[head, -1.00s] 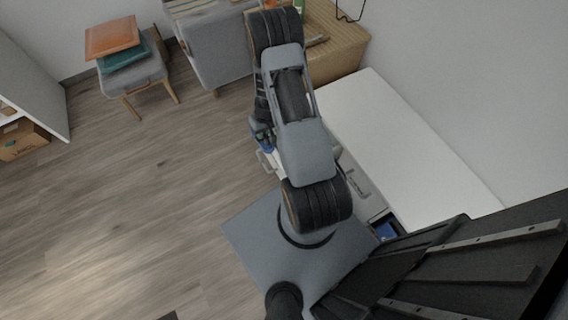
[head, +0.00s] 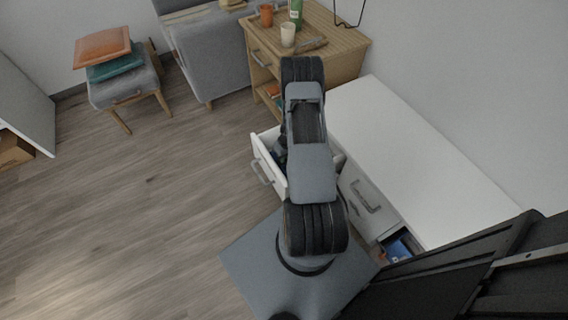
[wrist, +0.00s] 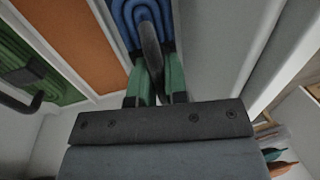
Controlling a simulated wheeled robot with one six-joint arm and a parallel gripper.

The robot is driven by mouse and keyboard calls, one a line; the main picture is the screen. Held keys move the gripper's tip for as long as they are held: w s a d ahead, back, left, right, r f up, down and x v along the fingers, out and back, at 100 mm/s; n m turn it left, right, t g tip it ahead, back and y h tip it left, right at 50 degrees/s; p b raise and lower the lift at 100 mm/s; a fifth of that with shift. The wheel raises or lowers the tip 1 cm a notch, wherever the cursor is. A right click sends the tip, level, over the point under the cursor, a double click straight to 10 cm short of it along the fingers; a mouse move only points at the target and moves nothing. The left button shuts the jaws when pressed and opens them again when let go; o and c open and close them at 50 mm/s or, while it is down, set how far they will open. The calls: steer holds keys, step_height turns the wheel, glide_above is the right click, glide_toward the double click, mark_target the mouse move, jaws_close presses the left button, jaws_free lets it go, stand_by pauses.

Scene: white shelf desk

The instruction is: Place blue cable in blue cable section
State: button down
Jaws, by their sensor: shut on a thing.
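The blue cable (wrist: 125,18) is a coil with a black strap, at the top middle of the wrist view. My gripper (wrist: 158,84) has green fingers shut on that black strap, close below the coil. The coil is at a narrow compartment between a white divider and the grey drawer wall; I cannot tell whether it rests on the floor. The orange-floored section (wrist: 72,40) beside it looks empty. A green cable (wrist: 28,62) with a black strap lies in the section at far left. In the head view the open white drawer (head: 262,172) is partly behind my arm, which hides the gripper.
The white desk top (head: 405,140) is clear. A lower opening at its near end holds a blue item (head: 398,248). A wooden cabinet (head: 335,62) with cups and a green bottle (head: 296,12) stands behind. The floor on the left is open, with a chair (head: 125,85) further back.

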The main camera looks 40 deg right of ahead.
steer(key=shift+f+b, duration=0.5)
steer(key=shift+f, duration=1.45)
steer(key=shift+f, duration=0.1)
steer(key=c, duration=1.1)
jaws_free()
steer(key=shift+c, duration=0.2)
